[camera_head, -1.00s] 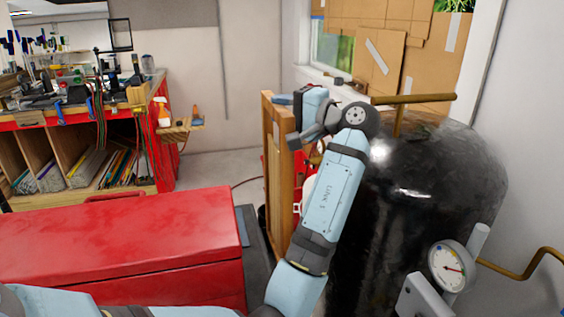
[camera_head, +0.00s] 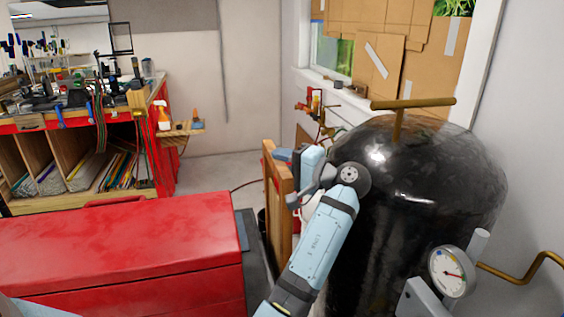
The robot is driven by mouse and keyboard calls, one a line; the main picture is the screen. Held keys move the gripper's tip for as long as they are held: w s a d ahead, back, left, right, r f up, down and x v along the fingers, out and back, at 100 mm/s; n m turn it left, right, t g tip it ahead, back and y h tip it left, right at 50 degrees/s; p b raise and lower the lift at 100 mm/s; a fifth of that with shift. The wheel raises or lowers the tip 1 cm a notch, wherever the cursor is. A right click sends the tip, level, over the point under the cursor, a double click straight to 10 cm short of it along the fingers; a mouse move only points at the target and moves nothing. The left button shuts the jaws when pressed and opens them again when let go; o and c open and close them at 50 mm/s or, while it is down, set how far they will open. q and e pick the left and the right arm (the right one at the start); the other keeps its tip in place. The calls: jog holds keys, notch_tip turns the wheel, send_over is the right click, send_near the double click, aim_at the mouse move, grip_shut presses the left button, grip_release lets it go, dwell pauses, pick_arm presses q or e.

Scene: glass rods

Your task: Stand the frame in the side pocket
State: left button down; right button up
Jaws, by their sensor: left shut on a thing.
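A flat wooden frame (camera_head: 279,195) stands upright and edge-on, just right of the red chest. My left gripper (camera_head: 297,178) is shut on the frame at its right side, near the top. The frame's lower end runs down beside a dark grey strip (camera_head: 257,250) along the chest; I cannot tell whether it touches anything there. I cannot make out the side pocket for certain. My right gripper is not in view.
The red chest (camera_head: 130,240) fills the lower left. A large black tank (camera_head: 420,190) with a brass handle and gauge (camera_head: 447,271) stands close right of my arm. A workbench (camera_head: 70,125) with slots of sheets is at far left.

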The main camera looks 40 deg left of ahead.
pick_arm(q)
jog(key=shift+f, duration=0.1)
jog(key=c, duration=0.8)
grip_release()
jog(key=shift+c, duration=0.2)
jog(key=d+b, duration=0.1)
jog(key=d, duration=0.6)
jog(key=shift+w+d+r, duration=0.2)
jog(key=shift+d, duration=0.1)
